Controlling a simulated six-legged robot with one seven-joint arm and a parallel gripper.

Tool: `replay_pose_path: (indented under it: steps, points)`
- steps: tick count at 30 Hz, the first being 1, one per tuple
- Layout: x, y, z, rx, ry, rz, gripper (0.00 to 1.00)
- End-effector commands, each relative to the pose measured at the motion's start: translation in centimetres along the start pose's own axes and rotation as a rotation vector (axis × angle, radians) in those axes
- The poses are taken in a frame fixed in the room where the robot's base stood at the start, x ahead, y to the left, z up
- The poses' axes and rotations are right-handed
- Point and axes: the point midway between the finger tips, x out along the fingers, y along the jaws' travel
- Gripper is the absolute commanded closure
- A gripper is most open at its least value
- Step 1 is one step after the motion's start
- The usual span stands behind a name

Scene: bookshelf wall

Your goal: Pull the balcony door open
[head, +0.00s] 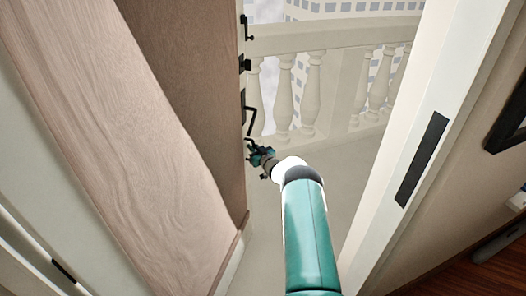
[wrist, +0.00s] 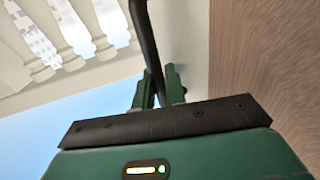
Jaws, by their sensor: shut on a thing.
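The brown wooden balcony door (head: 150,130) stands open at the left in the head view, swung away from the white door frame (head: 400,130). Its black handle (head: 250,117) sits on the door's right edge. My gripper (head: 258,152) is at the lower end of this handle. In the wrist view my gripper (wrist: 160,88) has its green fingers around the black handle bar (wrist: 146,40), shut on it. The door's wood face (wrist: 265,50) fills the right of that view. The fingertips are partly hidden behind the dark gripper body.
A wide opening lies between door and frame, with a pale balcony floor (head: 265,240) beyond. A stone balustrade (head: 320,85) closes off the balcony. The frame carries a black strike plate (head: 422,160). A dark picture frame (head: 508,122) hangs on the right wall.

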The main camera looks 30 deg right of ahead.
Motion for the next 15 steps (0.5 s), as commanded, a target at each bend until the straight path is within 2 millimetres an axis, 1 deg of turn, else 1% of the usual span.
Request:
replay_pose_path:
  steps: [3, 7, 15]
  points:
    - [0.9, -0.5, 0.2, 0.0, -0.003, 0.005, 1.0]
    - [1.5, -0.9, 0.1, 0.001, -0.001, 0.008, 1.0]
    - [1.8, -1.0, 0.2, 0.002, -0.003, 0.009, 1.0]
